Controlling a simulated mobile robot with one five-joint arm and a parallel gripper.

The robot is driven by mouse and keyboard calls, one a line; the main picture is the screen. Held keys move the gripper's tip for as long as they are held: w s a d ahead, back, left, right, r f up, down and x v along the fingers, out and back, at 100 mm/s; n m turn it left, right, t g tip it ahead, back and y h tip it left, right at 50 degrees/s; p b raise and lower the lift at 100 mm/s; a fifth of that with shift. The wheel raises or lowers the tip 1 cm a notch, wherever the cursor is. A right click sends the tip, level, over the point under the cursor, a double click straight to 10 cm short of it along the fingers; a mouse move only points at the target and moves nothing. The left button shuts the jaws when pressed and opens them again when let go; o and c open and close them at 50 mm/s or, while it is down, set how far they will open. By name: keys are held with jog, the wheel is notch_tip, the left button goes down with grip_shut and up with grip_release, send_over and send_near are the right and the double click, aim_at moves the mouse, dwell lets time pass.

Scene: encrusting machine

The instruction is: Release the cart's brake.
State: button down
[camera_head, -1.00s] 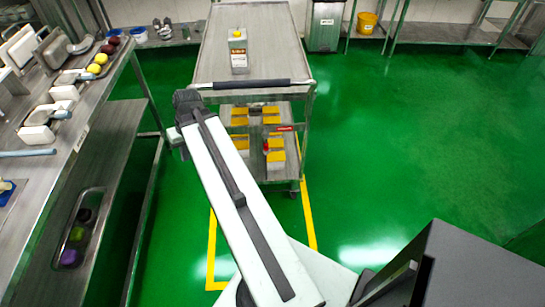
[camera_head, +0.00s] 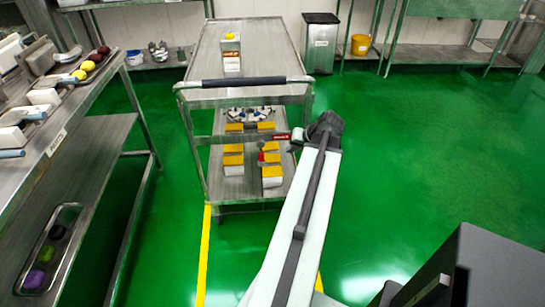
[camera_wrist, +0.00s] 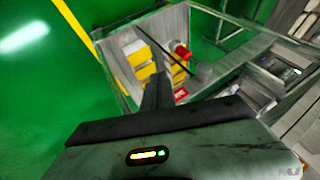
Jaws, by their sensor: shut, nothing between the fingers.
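The metal cart (camera_head: 200,150) stands in the middle of the head view, with a black push handle (camera_head: 243,82) facing me. A red tag-like part (camera_head: 281,136) sits on its right side near the lower shelf; it also shows in the wrist view (camera_wrist: 180,94). A small red knob (camera_head: 261,157) is among the yellow-topped boxes; a red cylinder (camera_wrist: 181,52) shows in the wrist view. I cannot tell which part is the brake. My gripper (camera_wrist: 156,80) is shut and empty, pointing toward the shelf near the red parts. In the head view my arm mostly hides it.
A carton (camera_head: 231,52) stands on the cart's top. Several yellow-topped boxes (camera_head: 233,160) fill the lower shelf. A steel counter (camera_head: 75,110) runs along the left. A bin (camera_head: 320,44) and racks stand at the back. Green floor (camera_head: 430,160) is clear on the right.

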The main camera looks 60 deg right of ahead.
aim_at(261, 152)
jog(key=w+f+b, duration=0.7)
jog(key=w+f, duration=0.1)
jog(key=w, duration=0.1)
jog(key=shift+w+b, duration=0.25)
jog(key=shift+b, duration=0.05)
jog(key=shift+a, duration=0.1)
